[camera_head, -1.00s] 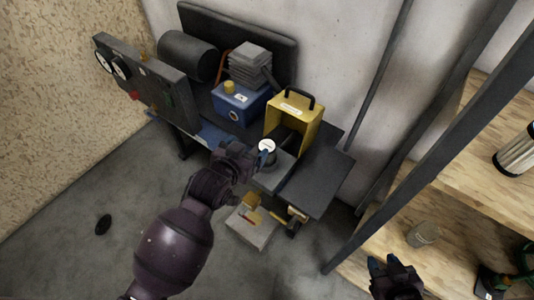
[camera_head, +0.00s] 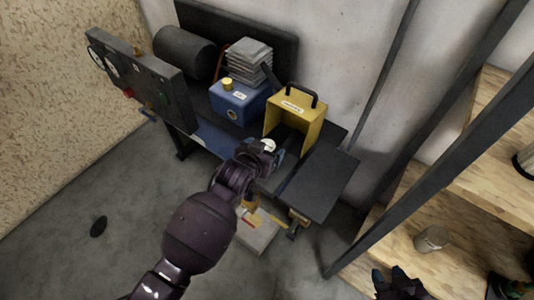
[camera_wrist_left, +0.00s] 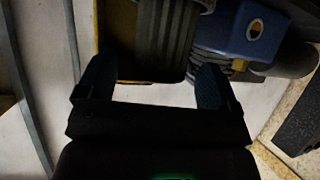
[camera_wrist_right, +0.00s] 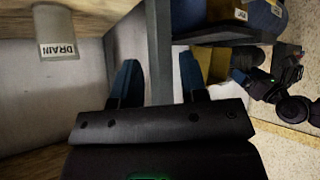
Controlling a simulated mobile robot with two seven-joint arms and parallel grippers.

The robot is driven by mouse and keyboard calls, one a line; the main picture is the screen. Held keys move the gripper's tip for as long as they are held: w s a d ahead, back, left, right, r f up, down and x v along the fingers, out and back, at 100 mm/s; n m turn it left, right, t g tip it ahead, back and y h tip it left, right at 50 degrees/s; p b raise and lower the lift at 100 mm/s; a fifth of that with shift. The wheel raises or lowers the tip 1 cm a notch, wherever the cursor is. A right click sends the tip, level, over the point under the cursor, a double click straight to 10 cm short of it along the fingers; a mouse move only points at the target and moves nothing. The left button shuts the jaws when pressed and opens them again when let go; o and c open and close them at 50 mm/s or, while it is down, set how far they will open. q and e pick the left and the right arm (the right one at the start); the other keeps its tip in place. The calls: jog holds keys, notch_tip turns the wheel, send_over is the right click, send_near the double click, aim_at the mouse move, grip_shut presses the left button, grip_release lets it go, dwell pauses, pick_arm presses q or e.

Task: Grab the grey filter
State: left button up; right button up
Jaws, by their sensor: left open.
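A dark grey ribbed cylinder, which looks like the grey filter (camera_wrist_left: 168,38), shows in the left wrist view beyond and between my left fingertips. In the head view a round white top (camera_head: 268,145) shows in front of the yellow case, partly hidden by my left gripper (camera_head: 270,156); I cannot tell whether it belongs to the filter. My left gripper (camera_wrist_left: 152,84) is open, with nothing between its pads. My right gripper (camera_wrist_right: 160,84) has its fingers apart and empty; in the head view it (camera_head: 398,278) is low near the wooden shelf.
The yellow case (camera_head: 296,118) and blue box (camera_head: 238,102) stand on the dark bench (camera_head: 318,188). A grey stack (camera_head: 249,60) is behind. A dark post (camera_head: 425,140) stands before the wooden shelf, which holds a grey can marked DRAIN (camera_wrist_right: 56,35).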

pick_arm(q)
jog(key=shift+x, duration=1.05)
jog(key=shift+f, duration=0.15)
jog(key=shift+c, duration=0.3)
jog(key=c, duration=1)
